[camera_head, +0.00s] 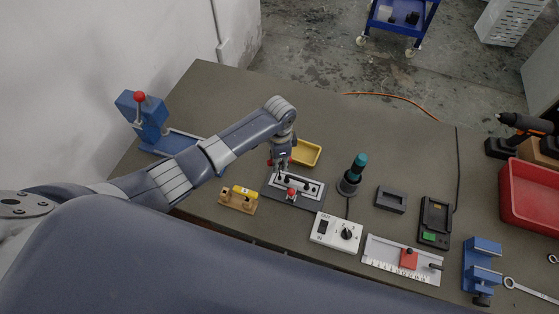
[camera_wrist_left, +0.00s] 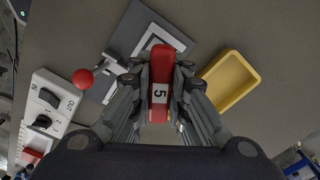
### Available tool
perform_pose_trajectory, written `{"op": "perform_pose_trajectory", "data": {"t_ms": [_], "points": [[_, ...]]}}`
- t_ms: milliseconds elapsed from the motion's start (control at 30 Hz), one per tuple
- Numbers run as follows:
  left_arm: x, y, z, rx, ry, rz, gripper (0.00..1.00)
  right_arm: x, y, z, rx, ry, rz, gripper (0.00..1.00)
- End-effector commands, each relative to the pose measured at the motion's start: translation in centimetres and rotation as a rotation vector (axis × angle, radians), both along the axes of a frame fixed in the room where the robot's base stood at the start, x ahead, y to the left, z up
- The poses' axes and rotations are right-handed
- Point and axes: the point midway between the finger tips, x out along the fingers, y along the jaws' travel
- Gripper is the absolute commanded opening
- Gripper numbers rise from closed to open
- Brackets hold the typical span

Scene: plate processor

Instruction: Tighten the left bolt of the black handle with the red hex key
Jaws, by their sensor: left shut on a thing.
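My left gripper (camera_head: 281,160) is above the dark fixture plate (camera_head: 312,203). In the left wrist view, its fingers (camera_wrist_left: 160,108) are shut on the red hex key (camera_wrist_left: 162,75), whose red grip carries a white label reading 5. The key's tip is hidden. The fixture carries a pale plate with small dark parts, where the black handle (camera_head: 308,187) seems to sit; its bolts are too small to tell. A clamp with a red ball knob (camera_head: 291,192) stands at the fixture's front; the knob also shows in the left wrist view (camera_wrist_left: 83,78). My right gripper is not in view.
A yellow tray (camera_head: 306,153) lies just behind the fixture. A yellow-topped wooden block (camera_head: 239,198) stands left of it, a white control box (camera_head: 336,232) in front right, and a teal-handled tool in a stand (camera_head: 354,172) to the right.

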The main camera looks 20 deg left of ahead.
Motion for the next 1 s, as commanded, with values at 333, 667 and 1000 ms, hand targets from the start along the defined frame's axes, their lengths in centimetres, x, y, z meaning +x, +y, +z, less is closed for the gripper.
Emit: {"op": "perform_pose_trajectory", "data": {"t_ms": [333,667,1000], "points": [[0.0,0.0,1.4,0.001,0.0,0.002,0.0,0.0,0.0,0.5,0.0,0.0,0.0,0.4],[0.0,0.0,3.3,0.0,-0.001,0.002,0.0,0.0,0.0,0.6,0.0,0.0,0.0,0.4],[0.0,0.0,4.0,0.001,0.0,0.003,0.0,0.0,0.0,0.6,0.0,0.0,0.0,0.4]]}}
